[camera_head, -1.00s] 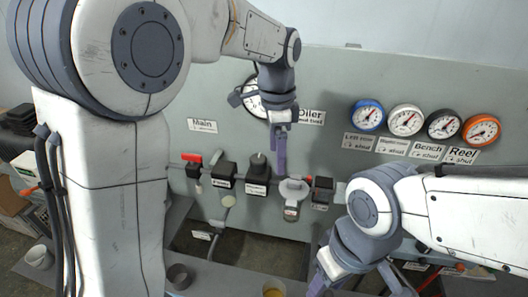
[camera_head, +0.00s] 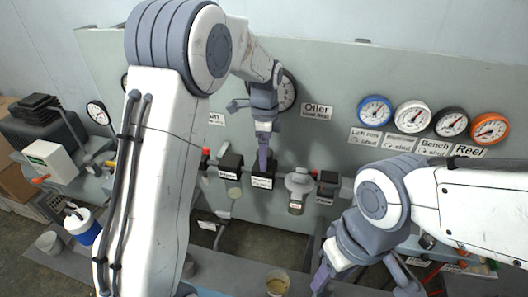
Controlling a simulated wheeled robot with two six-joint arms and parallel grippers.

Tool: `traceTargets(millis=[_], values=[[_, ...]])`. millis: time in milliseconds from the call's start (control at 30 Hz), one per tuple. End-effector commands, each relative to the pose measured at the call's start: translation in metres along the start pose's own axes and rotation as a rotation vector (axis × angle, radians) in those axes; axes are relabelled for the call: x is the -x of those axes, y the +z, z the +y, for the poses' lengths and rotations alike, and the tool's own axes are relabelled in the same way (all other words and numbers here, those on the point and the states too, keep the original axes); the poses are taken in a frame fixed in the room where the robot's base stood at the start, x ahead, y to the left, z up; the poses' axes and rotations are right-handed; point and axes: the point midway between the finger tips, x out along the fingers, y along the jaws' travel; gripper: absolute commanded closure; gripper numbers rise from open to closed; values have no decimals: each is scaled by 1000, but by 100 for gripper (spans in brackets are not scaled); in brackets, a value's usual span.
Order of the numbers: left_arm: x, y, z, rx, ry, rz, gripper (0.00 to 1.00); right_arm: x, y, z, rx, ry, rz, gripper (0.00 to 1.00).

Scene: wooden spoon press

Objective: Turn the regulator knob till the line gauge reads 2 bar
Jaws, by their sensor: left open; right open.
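A row of dark blocks runs along a pipe on the grey panel. My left gripper (camera_head: 263,150) points down at one of them, a black block with a white label (camera_head: 262,183), and its fingers hide the block's top where a knob showed before. I cannot tell whether they touch it. The gripper is open. A white-faced gauge (camera_head: 288,92) is partly hidden behind my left wrist, and its reading cannot be made out. My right gripper (camera_head: 367,281) is open and empty at the bottom, well away from the block.
Several gauges hang at right, with blue (camera_head: 375,111), white (camera_head: 414,117), black (camera_head: 451,123) and orange (camera_head: 489,129) rims. A grey fitting with a bowl (camera_head: 297,185) is right of the block. A cup (camera_head: 277,284) stands below; a blue-white container (camera_head: 84,226) is at left.

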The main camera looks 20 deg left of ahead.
Motion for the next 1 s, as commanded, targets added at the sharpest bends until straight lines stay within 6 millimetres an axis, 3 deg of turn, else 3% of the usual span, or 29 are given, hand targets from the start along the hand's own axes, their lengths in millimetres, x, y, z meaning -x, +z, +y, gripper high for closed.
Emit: traceTargets(millis=[333,500,567,1000], values=[[-5,0,0,0,1,0,11,0,0,0,0,0,0,50],[-5,0,0,0,0,0,76,0,0,0,0,0,0,50],[-5,0,0,0,1,0,97,0,0,0,0,0,0,50],[-3,0,0,99,0,-1,96,6,0,0,0,0,0,50]])
